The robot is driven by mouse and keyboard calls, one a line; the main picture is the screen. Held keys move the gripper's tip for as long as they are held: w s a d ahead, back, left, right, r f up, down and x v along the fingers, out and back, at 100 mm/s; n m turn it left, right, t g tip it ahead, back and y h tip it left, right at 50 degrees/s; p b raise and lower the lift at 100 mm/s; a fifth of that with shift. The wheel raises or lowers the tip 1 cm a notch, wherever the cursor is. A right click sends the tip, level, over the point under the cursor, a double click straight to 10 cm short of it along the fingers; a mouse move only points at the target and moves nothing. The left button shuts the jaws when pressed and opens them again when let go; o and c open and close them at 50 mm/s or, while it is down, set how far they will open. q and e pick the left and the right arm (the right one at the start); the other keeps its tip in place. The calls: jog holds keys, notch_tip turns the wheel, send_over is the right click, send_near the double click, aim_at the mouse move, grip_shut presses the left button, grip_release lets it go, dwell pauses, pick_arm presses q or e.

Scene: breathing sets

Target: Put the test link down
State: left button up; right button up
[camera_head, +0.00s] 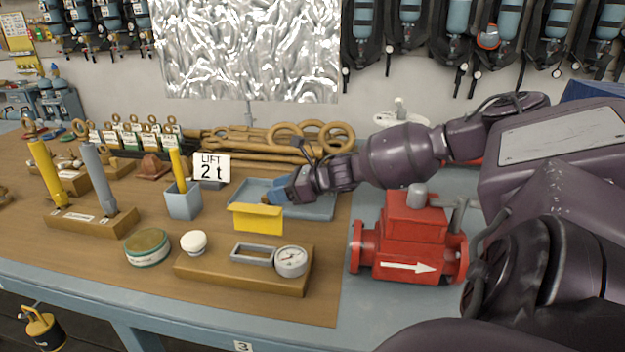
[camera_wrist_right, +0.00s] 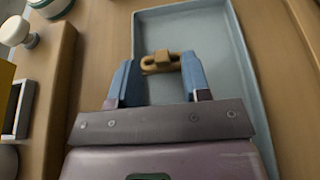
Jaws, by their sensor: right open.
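The test link (camera_wrist_right: 161,62) is a small brass-coloured chain link. In the right wrist view it lies between the blue fingertips of my right gripper (camera_wrist_right: 160,68), over the floor of the blue-grey tray (camera_wrist_right: 225,45). The fingers are spread on either side of it; I cannot tell whether the link rests fully on the tray floor. In the head view my right gripper (camera_head: 278,194) reaches in from the right, low over the tray (camera_head: 318,211), with a small brown bit of the link at its tips. My left gripper is not in view.
A yellow angled piece (camera_head: 257,219) stands just in front of the tray. A wooden block with a gauge (camera_head: 291,261) is nearer the front. A red valve body (camera_head: 408,240) stands to the right, below my arm. A "LIFT 2 t" sign (camera_head: 210,167) stands left of the tray.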

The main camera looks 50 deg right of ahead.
jog(key=p+v, duration=0.3)
jog(key=v, duration=0.4)
jog(key=shift+s+d+r, duration=0.1)
jog(key=shift+r, duration=0.05)
jog(key=shift+p+v, duration=0.7)
jog(key=shift+v, duration=0.3)
jog(key=shift+s+d, duration=0.1)
jog(key=shift+s, duration=0.15)
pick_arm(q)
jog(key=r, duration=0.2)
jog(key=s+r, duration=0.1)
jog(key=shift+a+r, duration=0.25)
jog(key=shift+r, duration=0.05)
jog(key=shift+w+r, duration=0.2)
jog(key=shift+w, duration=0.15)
